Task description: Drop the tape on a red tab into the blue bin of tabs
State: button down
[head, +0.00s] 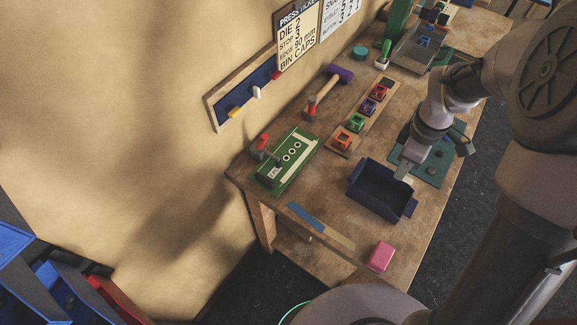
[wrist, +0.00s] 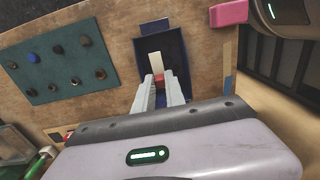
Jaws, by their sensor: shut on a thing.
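My gripper (wrist: 159,88) is shut on a red tab (wrist: 158,79) in the wrist view. A pale strip of tape (wrist: 156,62) sticks out from the tab, away from my gripper. The dark blue bin (wrist: 140,58) lies behind and below the tab and tape in that view. In the head view the bin (head: 365,202) stands on the workbench near its front end. My gripper (head: 403,171) is over the bin's right side there. The red tab cannot be made out in the head view. The bin's floor looks dark, and its contents are unclear.
A teal mat with pegs (head: 432,163) lies right of the bin. A pink block (head: 380,256) sits near the bench's front edge. A green fixture (head: 286,160), a purple-headed mallet (head: 338,75) and a wooden strip with coloured pieces (head: 347,140) lie to the left and behind.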

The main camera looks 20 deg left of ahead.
notch_tip(320, 180, down, 5)
jog(key=b, duration=0.4)
jog(key=shift+f, duration=0.2)
jog(key=c, duration=1.3)
grip_release()
jog(key=r+p, duration=0.2)
jog(key=r, duration=0.6)
jog(key=r+p, duration=0.3)
jog(key=r, duration=0.6)
jog(key=shift+w+r+p, duration=0.2)
jog(key=shift+r+p, duration=0.05)
jog(key=shift+p, duration=0.05)
